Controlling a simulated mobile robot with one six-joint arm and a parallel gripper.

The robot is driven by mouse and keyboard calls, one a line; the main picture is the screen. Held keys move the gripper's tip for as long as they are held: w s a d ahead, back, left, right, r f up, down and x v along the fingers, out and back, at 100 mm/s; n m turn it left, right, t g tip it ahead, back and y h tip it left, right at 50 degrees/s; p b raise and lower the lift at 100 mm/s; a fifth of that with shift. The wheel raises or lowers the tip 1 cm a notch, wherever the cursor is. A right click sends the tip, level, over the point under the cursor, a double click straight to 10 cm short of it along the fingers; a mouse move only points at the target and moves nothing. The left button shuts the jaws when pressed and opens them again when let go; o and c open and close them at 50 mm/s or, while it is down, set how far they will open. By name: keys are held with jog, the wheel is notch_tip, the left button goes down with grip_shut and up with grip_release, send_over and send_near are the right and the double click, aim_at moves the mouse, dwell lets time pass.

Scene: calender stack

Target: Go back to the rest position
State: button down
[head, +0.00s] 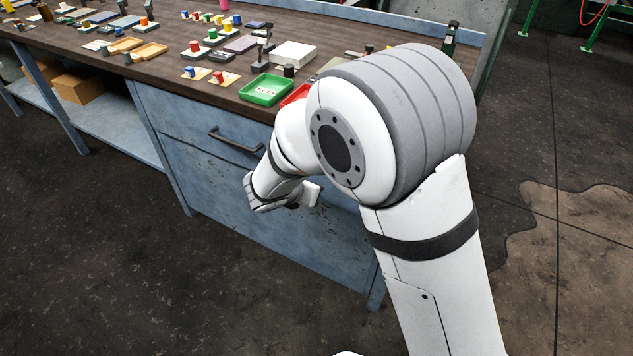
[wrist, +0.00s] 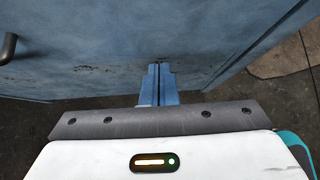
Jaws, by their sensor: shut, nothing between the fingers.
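My gripper (wrist: 159,72) shows in the wrist view with its two blue fingers together and nothing between them. It is in front of the blue bench front (wrist: 95,50), apart from any object on the bench; the exact gap to the panel is hard to tell. In the head view my arm folds down in front of the workbench drawer (head: 200,140), and the fingers cannot be made out there.
The workbench top (head: 150,72) holds a green tray (head: 266,90), a partly hidden red tray (head: 296,95), a white block (head: 294,54) and several small coloured pieces. A drawer handle (head: 235,141) sticks out to the left of my wrist. The floor (head: 120,260) in front is clear.

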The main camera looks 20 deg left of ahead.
jog(key=d+p+v, duration=0.1)
jog(key=v, duration=0.6)
jog(key=d+r+m+g+h+p, duration=0.1)
jog(key=d+r+m+g+p, duration=0.1)
jog(key=d+r+m, duration=0.45)
jog(key=d+r+m+g+h+p, duration=0.15)
jog(key=d+m, duration=0.25)
jog(key=d, duration=0.5)
jog(key=d+r+m+g+p, duration=0.1)
jog(key=d+r+m+p, duration=0.2)
jog(key=d+r+m, duration=0.4)
jog(key=s+d+r+m+g+y+p, duration=0.1)
jog(key=s+d+r+m+y+p, duration=0.1)
jog(key=s+d+m, duration=0.4)
jog(key=s+d+r+m+g+y+p, duration=0.1)
jog(key=s+d+r+m, duration=0.4)
jog(key=m, duration=0.5)
jog(key=shift+s+d+r+m+y+p, duration=0.35)
jog(key=shift+s+d+y+p, duration=0.1)
jog(key=shift+d+p, duration=0.9)
